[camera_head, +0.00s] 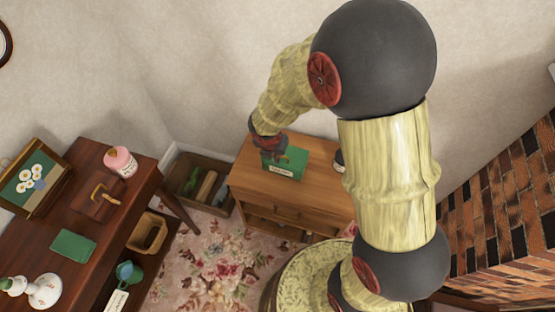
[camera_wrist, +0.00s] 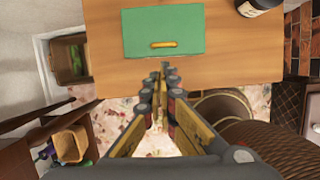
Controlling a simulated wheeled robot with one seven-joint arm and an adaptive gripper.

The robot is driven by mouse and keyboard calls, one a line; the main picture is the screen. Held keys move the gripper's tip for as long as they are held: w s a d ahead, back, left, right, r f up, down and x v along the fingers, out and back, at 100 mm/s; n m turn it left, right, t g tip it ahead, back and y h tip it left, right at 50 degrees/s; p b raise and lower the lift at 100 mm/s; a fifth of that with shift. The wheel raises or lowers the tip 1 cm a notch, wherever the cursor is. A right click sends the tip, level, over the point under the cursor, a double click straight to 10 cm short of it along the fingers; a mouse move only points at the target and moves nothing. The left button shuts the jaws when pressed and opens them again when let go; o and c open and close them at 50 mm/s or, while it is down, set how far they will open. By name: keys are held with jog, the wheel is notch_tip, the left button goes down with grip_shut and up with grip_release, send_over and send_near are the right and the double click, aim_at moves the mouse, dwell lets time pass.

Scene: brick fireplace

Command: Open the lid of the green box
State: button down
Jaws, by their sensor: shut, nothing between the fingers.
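The green box (camera_head: 290,163) sits on top of a small wooden cabinet (camera_head: 315,170) in the head view, with a pale label on its front. In the wrist view the green box (camera_wrist: 150,32) shows from above as a flat green surface with a yellow handle (camera_wrist: 164,44) near its near edge. Its lid looks closed. My gripper (camera_wrist: 164,68) is shut and empty, its fingertips just short of the handle in the picture; I cannot tell the height between them. In the head view my gripper (camera_head: 272,156) is at the box's left side and partly hides it.
A wooden crate (camera_head: 196,184) is on the floor left of the cabinet. A dark desk (camera_head: 75,215) with a pink jar (camera_head: 120,162) stands at left. The brick fireplace (camera_head: 505,200) is at right.

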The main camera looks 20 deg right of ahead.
aim_at(279, 165)
jog(key=b+x, duration=0.6)
jog(key=x, duration=0.4)
jog(key=shift+s+a, duration=0.1)
jog(key=shift+s, duration=0.05)
jog(key=shift+r+p, duration=0.15)
jog(key=shift+p, duration=0.35)
